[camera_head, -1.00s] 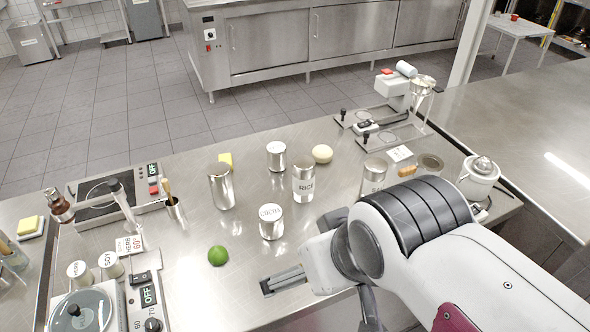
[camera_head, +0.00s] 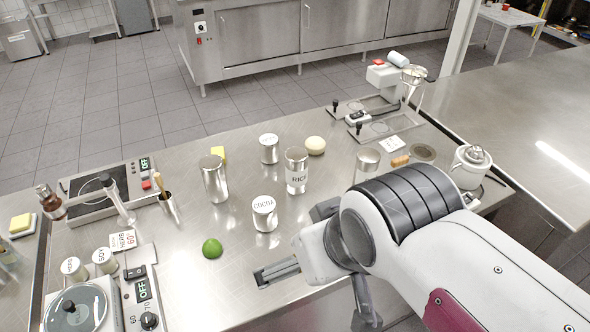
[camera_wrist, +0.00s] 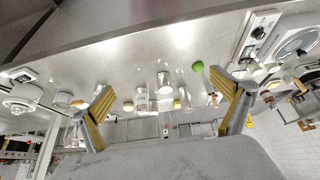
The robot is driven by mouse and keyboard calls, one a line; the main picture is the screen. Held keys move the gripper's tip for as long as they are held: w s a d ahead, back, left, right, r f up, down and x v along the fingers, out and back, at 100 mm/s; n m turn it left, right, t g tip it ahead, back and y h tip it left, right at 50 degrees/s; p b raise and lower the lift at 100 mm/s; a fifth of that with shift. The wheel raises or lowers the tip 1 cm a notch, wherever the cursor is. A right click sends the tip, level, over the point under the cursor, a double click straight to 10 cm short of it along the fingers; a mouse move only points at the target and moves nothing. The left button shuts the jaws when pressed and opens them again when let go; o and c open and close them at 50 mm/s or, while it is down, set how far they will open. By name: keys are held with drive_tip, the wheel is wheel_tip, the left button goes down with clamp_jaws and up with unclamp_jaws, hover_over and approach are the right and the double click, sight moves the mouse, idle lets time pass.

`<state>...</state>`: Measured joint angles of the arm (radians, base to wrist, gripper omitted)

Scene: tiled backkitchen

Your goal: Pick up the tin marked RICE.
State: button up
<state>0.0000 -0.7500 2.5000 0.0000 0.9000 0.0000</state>
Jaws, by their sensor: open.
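The RICE tin (camera_head: 297,172) is a silver cylinder with a white label, upright on the steel counter. A shorter tin with a white marked lid (camera_head: 264,213) stands in front of it, to the left. My gripper (camera_head: 290,243) is near the counter's front edge, apart from the tins. In the wrist view, which is upside down, my gripper (camera_wrist: 165,90) shows its two yellow-padded fingers wide apart with nothing between them. Several tins show small beyond them; their labels are too small to read there.
A lime (camera_head: 212,248) lies left of my gripper. A round pale object (camera_head: 315,145) is behind the RICE tin. A hotplate (camera_head: 95,198) is at left.

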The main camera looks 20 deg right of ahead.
drive_tip(key=c, duration=1)
drive_tip(key=t+h, duration=0.3)
approach(304, 167)
drive_tip(key=s+r, duration=0.2)
drive_tip(key=s, duration=0.5)
drive_tip(key=w+d+f+t+y, duration=0.1)
drive_tip(key=w+f, duration=0.1)
drive_tip(key=w, duration=0.1)
drive_tip(key=w+d+f+t+y, duration=0.1)
drive_tip(key=w+f, duration=0.1)
drive_tip(key=w, duration=0.1)
drive_tip(key=w+d+f+n+t+y, duration=0.1)
drive_tip(key=w+f+t, duration=0.1)
drive_tip(key=w, duration=0.1)
drive_tip(key=shift+d+f, duration=0.15)
drive_tip(key=shift+d, duration=0.05)
drive_tip(key=shift+w+a+f+t+y, duration=0.15)
drive_tip(key=shift+a+f+t+y, duration=0.15)
drive_tip(key=shift+f+t+y, duration=0.3)
drive_tip(key=shift+r, duration=0.1)
